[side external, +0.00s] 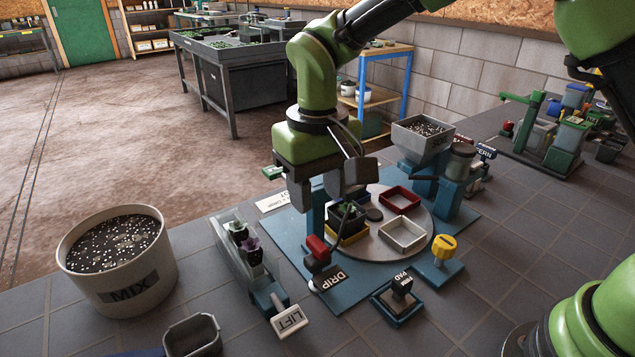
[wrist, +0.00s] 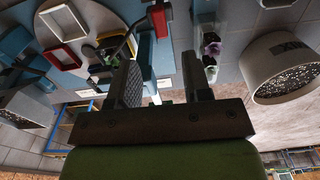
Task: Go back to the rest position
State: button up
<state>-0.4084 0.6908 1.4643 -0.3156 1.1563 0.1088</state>
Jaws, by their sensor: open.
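My gripper (side external: 318,190) hangs from the green arm above the left part of the blue station, fingers down. In the wrist view my gripper (wrist: 162,84) shows two fingers spread apart with nothing between them. Beneath it, a round grey turntable (side external: 375,245) bears a yellow tray (side external: 352,238) with a dark pot and green seedling, a red tray (side external: 400,199) and a white tray (side external: 402,234). The seedling is partly hidden by the fingers. A red-topped DRIP lever (side external: 318,248) stands just in front of the gripper.
A MIX bucket (side external: 122,290) of speckled soil stands left. A yellow knob (side external: 444,247) and a PAD stamp (side external: 401,286) stand at the front. A soil hopper (side external: 421,140) rises behind. Tiles (side external: 500,310) at the front right are clear.

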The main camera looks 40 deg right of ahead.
jog(key=shift+r, duration=0.45)
jog(key=s+d+r+m+t+y, duration=0.25)
jog(key=s+d+r+t, duration=0.25)
jog(key=s+d+r, duration=0.65)
jog(key=s+r+m+t, duration=0.1)
jog(key=s+t, duration=0.1)
jog(key=s, duration=0.5)
jog(key=shift+s+d, duration=0.15)
jog(key=shift+s, duration=0.2)
jog(key=shift+h, duration=0.25)
